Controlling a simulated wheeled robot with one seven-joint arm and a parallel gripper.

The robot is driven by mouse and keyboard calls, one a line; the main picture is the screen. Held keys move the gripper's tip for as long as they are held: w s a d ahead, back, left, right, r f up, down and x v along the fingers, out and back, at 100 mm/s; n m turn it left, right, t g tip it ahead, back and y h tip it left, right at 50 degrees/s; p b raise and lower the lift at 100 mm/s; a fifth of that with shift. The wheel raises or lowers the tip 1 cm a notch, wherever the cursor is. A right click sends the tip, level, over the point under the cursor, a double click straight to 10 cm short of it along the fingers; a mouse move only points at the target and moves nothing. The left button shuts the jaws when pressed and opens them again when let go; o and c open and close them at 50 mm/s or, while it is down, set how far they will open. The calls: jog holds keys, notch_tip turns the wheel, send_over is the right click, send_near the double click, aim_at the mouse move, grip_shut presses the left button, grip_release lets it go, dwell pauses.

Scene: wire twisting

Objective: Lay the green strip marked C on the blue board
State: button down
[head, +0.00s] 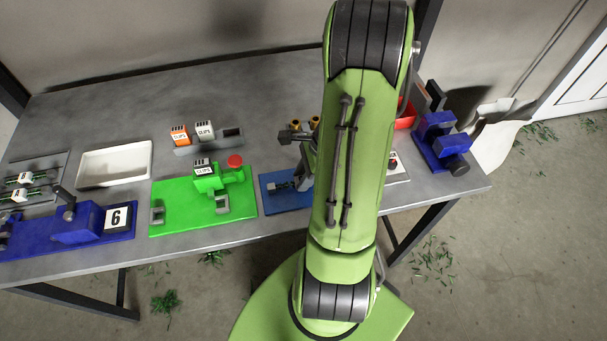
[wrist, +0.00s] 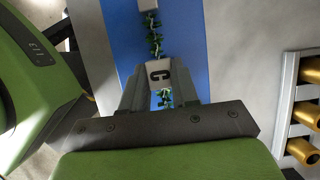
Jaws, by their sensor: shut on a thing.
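In the wrist view, my gripper (wrist: 160,82) is shut on the grey block marked C (wrist: 160,71) of the green strip (wrist: 155,42). The strip is twisted and leafy and runs up the picture to a grey end block (wrist: 148,5); a short piece shows between the fingers. The blue board (wrist: 190,25) lies behind the strip. I cannot tell whether the strip touches it. In the head view, the blue board (head: 267,180) is right of the green board, and my arm hides part of it and most of the gripper.
A green board (head: 175,208) with a clips box and red knob stands to the left. Further left are a white tray (head: 115,164) and a blue fixture marked 6 (head: 80,230). A rack with gold cylinders (wrist: 305,152) is close on the right in the wrist view.

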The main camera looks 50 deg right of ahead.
jog(key=shift+f, duration=0.25)
jog(key=c, duration=0.8)
grip_release()
jog(key=p+v, duration=0.4)
jog(key=v, duration=1.1)
jog(key=shift+s+d+r+p, duration=0.15)
jog(key=shift+d+r+p, duration=0.05)
jog(key=shift+r+p, duration=0.15)
